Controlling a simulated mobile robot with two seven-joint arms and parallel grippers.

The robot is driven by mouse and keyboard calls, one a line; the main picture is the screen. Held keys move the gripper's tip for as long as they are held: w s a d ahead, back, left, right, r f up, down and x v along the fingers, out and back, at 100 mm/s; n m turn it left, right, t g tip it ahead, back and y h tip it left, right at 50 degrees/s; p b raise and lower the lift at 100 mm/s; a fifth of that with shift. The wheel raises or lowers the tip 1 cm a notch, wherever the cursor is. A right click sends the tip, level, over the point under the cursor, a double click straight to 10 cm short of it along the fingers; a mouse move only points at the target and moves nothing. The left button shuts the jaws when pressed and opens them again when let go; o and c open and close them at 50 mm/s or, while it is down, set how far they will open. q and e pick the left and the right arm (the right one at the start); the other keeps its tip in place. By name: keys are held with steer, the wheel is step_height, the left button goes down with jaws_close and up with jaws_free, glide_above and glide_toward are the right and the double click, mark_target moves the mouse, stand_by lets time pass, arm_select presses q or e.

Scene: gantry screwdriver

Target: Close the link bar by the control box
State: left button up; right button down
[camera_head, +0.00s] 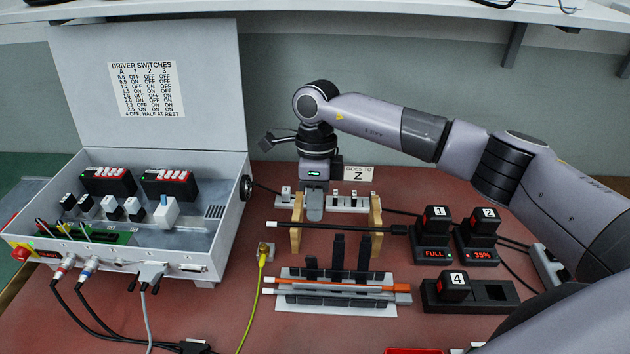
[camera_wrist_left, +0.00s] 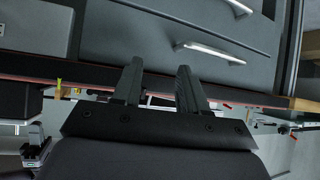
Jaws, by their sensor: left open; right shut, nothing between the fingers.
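The control box (camera_head: 150,205) stands open at the left, its lid raised and its switches and plugs showing. A pale terminal strip (camera_head: 347,203) with small upright metal parts lies right of the box; I cannot tell for sure which part is the link bar or how it stands. My right gripper (camera_head: 314,214) points down over this strip, shut and empty, hiding part of it. I cannot tell whether it touches the strip. My left gripper (camera_wrist_left: 160,85) shows only in the left wrist view, open and empty, in front of grey drawers.
A wooden-ended stand (camera_head: 377,225) holds a dark rod (camera_head: 340,227). A rack (camera_head: 340,303) with an orange-shafted driver lies in front. Battery chargers (camera_head: 431,255) stand at the right. A yellow cable (camera_head: 252,305) and dark cables cross the red bench. Drawer handles (camera_wrist_left: 215,53) stick out near my left gripper.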

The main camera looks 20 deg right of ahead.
mark_target(312, 262)
steer(key=shift+s+a+f+p, duration=0.3)
steer(key=shift+s+f+p, duration=0.05)
steer(key=shift+s+f, duration=0.35)
steer(key=shift+s+a+f+p, duration=0.3)
steer(key=shift+s+a+f, duration=0.05)
steer(key=shift+s+f, duration=0.35)
steer(key=shift+s+a+f+p, duration=0.35)
steer(key=shift+s+f, duration=0.25)
steer(key=shift+f, duration=0.1)
